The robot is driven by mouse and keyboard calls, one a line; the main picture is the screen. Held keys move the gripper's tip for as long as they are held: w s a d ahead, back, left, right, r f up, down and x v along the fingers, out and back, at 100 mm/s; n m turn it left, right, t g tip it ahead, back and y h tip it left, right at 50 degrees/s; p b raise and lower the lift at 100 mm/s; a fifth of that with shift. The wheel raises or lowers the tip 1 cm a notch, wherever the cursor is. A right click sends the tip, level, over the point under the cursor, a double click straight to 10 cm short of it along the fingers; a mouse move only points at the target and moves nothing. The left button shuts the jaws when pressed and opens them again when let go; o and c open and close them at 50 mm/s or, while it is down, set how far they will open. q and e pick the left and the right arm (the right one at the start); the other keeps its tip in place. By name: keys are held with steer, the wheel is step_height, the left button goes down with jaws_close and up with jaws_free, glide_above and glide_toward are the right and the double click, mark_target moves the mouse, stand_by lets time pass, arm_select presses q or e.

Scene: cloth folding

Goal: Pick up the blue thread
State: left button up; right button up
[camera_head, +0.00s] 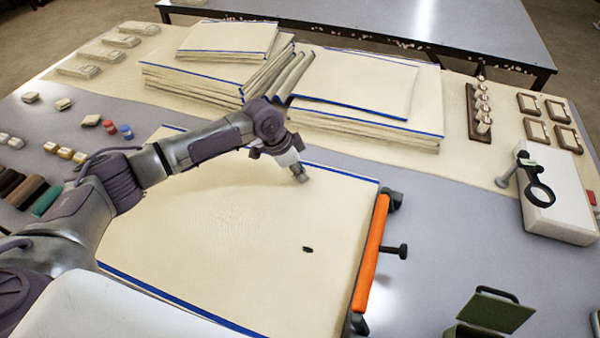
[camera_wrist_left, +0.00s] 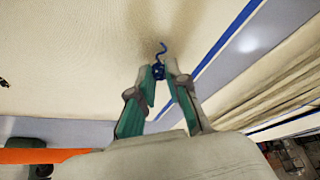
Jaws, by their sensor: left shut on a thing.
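The blue thread (camera_wrist_left: 161,66) is a small dark blue curl between the fingertips of my left gripper (camera_wrist_left: 160,78) in the left wrist view. The gripper is shut on it, just over the cream cloth. In the head view my left gripper (camera_head: 300,174) is low over the far part of the cream cloth (camera_head: 230,235) with blue edges; the thread cannot be made out there. A small dark mark (camera_head: 308,249) lies on the cloth, nearer and to the right. My right gripper is in neither view.
An orange bar clamp (camera_head: 370,255) runs along the cloth's right edge. Folded cloth stacks (camera_head: 350,85) stand behind. A white box with a magnifier (camera_head: 555,205) is at right, and an open green box (camera_head: 495,312) at front right. Small spools (camera_head: 65,152) lie at left.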

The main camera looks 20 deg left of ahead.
arm_select(q)
steer(key=r, duration=0.4)
steer(key=shift+s+d, duration=0.2)
steer(key=shift+d, duration=0.15)
steer(key=s+d+r+p, duration=0.6)
steer(key=d+r, duration=0.3)
steer(key=r, duration=0.2)
steer(key=shift+r, duration=0.2)
